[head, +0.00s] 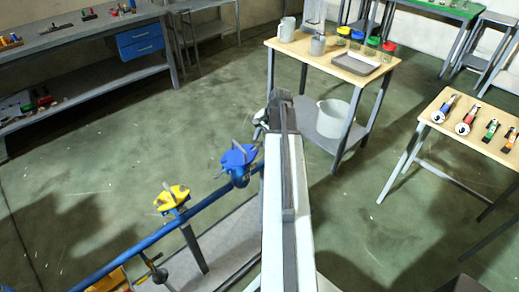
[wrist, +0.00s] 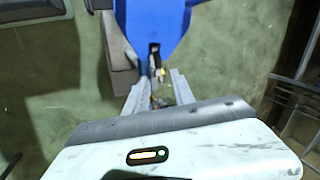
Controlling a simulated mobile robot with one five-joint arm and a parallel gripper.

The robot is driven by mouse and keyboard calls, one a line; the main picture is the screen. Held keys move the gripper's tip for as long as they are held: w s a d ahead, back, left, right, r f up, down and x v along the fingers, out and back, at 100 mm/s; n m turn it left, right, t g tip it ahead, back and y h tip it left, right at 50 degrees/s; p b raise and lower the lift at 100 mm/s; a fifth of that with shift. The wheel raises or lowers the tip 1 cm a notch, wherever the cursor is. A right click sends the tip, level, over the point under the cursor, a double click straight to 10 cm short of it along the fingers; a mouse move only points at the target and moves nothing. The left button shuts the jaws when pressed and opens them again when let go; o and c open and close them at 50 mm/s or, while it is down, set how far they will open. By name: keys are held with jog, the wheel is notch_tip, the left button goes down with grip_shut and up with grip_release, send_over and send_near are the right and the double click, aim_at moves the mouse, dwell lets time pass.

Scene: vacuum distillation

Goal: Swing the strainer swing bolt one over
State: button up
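A large blue body (wrist: 150,18), which looks like the strainer, fills the top middle of the wrist view. It has a dark slot in its lower edge. A small metal swing bolt (wrist: 159,73) with a yellowish spot sits below that slot. My gripper (wrist: 160,80) has its two grey fingers apart, one on each side of the bolt's line. I cannot tell whether either finger touches it. In the head view a blue fitting (head: 238,160) sits on the blue pipe, left of my arm. My fingertips are not clear there.
The blue pipe (head: 150,240) runs diagonally at lower left and carries a yellow fitting (head: 172,197). A wooden-topped table (head: 300,45) with jugs, jars and a tray stands behind. Another table (head: 448,122) with tools is at right. Green floor is open between them.

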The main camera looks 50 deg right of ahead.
aim_at(259, 144)
jog(key=b+x, duration=0.1)
jog(key=x, duration=0.2)
jog(key=shift+b, duration=0.3)
grip_shut()
jog(key=shift+s+a+r+h+p, duration=0.1)
jog(key=shift+a+r+h+p, duration=0.3)
jog(key=shift+h, duration=0.2)
jog(key=shift+d+f, duration=0.1)
jog(key=shift+d, duration=0.1)
grip_release()
